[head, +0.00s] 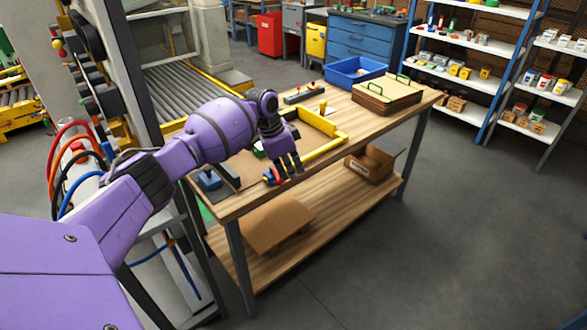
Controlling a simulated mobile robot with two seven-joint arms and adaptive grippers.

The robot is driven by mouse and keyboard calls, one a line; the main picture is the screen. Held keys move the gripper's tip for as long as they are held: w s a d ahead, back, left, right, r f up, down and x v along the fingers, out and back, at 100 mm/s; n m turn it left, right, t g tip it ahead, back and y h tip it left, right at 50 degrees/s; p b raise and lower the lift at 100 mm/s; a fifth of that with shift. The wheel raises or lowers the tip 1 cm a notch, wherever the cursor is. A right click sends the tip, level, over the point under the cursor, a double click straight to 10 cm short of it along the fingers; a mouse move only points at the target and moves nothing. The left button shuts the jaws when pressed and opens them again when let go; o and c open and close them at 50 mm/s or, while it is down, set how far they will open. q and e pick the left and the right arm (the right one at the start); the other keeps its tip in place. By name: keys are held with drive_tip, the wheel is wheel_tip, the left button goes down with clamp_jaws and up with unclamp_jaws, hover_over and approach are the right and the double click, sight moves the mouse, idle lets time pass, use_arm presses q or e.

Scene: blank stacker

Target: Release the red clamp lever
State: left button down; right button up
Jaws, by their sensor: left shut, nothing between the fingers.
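The red clamp lever (277,174) shows as a small red part with blue beside it, at the front edge of the wooden workbench (372,127). It sits near the corner of a yellow frame (325,155). My left gripper (291,169) reaches in over the bench with its fingers pointing down, shut and empty. Its fingertips are just right of the lever in the picture; I cannot tell whether they touch it. The gripper hides part of the frame. My right gripper is not in view.
A blue bin (355,71) and a wooden box with green handles (387,92) stand at the bench's back and right. A blue-and-black item (210,180) lies at its left end. A cardboard box (371,164) is on the lower shelf. The floor on the right is clear.

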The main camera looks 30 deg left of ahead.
use_arm(q)
drive_tip(key=s+m, duration=0.1)
drive_tip(key=s+a+m, duration=0.1)
drive_tip(key=m, duration=0.1)
drive_tip(key=shift+s+a+g, duration=0.15)
drive_tip(key=shift+s+g, duration=0.15)
drive_tip(key=shift+g, duration=0.1)
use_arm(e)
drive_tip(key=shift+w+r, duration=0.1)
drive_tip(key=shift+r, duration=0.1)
use_arm(q)
drive_tip(key=shift+s+a+f, duration=0.1)
